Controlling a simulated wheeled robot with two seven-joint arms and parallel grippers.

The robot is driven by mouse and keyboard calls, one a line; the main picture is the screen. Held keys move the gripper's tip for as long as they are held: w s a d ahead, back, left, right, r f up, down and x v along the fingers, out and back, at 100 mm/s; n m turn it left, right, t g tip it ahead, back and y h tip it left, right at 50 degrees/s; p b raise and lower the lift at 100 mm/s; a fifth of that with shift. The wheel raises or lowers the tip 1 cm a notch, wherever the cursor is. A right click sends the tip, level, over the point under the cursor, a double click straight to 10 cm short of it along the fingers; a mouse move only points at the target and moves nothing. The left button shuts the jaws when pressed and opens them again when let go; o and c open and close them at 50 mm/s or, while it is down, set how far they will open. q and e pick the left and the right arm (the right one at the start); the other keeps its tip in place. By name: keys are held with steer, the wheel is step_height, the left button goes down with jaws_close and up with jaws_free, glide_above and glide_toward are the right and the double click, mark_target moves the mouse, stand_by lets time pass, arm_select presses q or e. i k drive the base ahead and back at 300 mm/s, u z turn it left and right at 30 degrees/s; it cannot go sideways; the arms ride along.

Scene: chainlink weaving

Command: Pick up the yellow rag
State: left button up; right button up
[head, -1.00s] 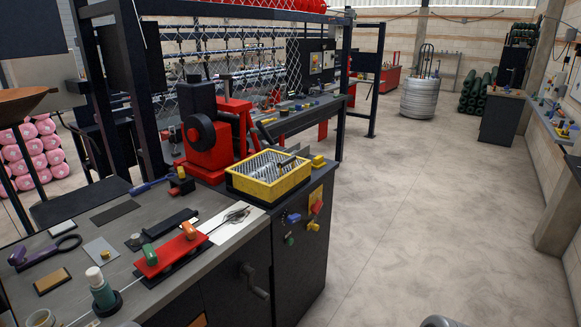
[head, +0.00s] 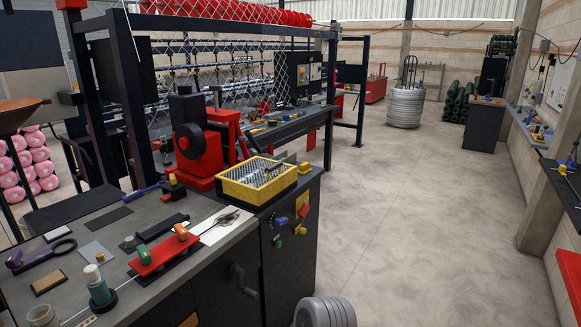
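I cannot make out a yellow rag in the head view. The clearest yellow thing is a wire-filled basket (head: 258,193) on the workbench, not a cloth. Small yellow blocks (head: 304,168) lie beside its right corner, and they look rigid. Neither of my grippers is in view, so nothing shows them holding anything.
The dark workbench (head: 175,283) fills the left foreground, with tools and a red machine (head: 196,143) on it. Bare concrete floor (head: 420,210) lies open to the right. Another bench (head: 565,190) runs along the right edge. A grey ribbed thing (head: 325,313), unclear what, shows at the bottom.

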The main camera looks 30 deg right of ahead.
mark_target(304, 168)
steer(key=z, duration=0.45)
steer(key=i, duration=1.05)
steer(key=z, duration=1)
